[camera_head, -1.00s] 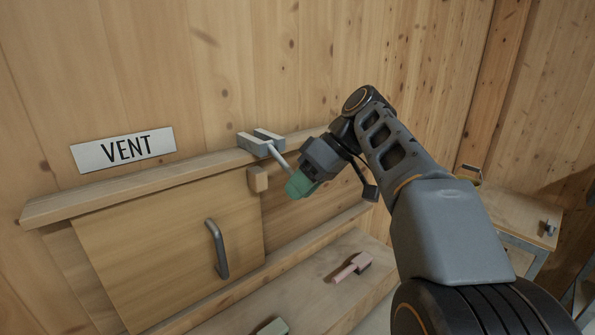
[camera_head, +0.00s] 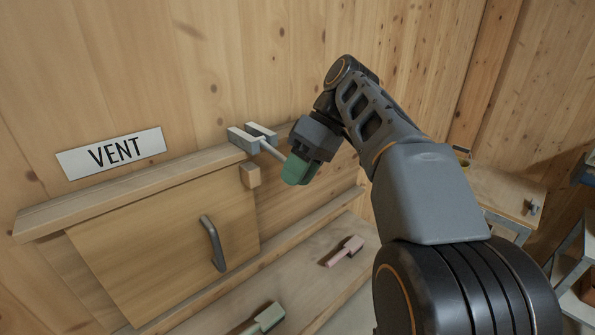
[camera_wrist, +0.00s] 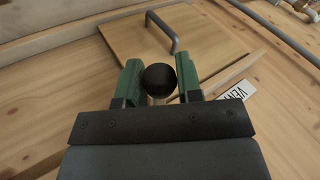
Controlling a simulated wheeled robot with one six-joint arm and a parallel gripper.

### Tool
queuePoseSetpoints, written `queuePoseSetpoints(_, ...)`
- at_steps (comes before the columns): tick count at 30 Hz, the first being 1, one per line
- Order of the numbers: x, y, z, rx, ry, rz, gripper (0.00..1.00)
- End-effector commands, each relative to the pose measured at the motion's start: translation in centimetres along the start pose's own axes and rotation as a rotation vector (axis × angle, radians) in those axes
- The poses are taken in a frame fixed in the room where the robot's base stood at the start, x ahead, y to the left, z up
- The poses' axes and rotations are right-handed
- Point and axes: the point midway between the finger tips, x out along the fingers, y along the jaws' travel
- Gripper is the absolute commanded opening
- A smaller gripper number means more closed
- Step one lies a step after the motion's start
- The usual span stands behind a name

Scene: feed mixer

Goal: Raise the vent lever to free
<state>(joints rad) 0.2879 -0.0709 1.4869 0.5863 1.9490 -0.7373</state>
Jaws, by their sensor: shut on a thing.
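The vent lever is a grey rod (camera_head: 271,151) on a grey forked bracket (camera_head: 251,138) atop a wooden ledge, right of the VENT sign (camera_head: 111,153). The rod slopes out from the bracket toward my gripper (camera_head: 298,171), whose green fingers cover its end in the head view. In the wrist view the lever's round black knob (camera_wrist: 159,79) sits between the two green fingers of my gripper (camera_wrist: 159,84). My gripper is shut on this knob.
A wooden panel (camera_head: 165,250) with a grey handle (camera_head: 214,243) is below the ledge, and a small wooden block (camera_head: 250,175) is at its upper right corner. A pink-handled brush (camera_head: 343,251) and a green-handled one (camera_head: 264,319) lie on the lower shelf.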

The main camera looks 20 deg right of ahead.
Motion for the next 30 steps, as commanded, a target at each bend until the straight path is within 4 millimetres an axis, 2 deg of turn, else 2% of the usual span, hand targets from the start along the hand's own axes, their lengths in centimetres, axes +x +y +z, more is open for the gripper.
queuePoseSetpoints(2, -0.1, -0.1, -0.1, -0.001, 0.004, 0.002, 0.00)
queuePoseSetpoints(3, -0.1, -0.1, -0.1, -0.002, 0.005, 0.002, 0.34)
queuePoseSetpoints(11, 0.0, -0.1, -0.1, -0.003, 0.003, 0.002, 0.58)
queuePoseSetpoints(23, 0.0, -0.1, -0.1, -0.004, 0.001, 0.001, 0.58)
queuePoseSetpoints(30, 1.1, 0.8, -0.1, -0.038, 0.054, 0.012, 0.58)
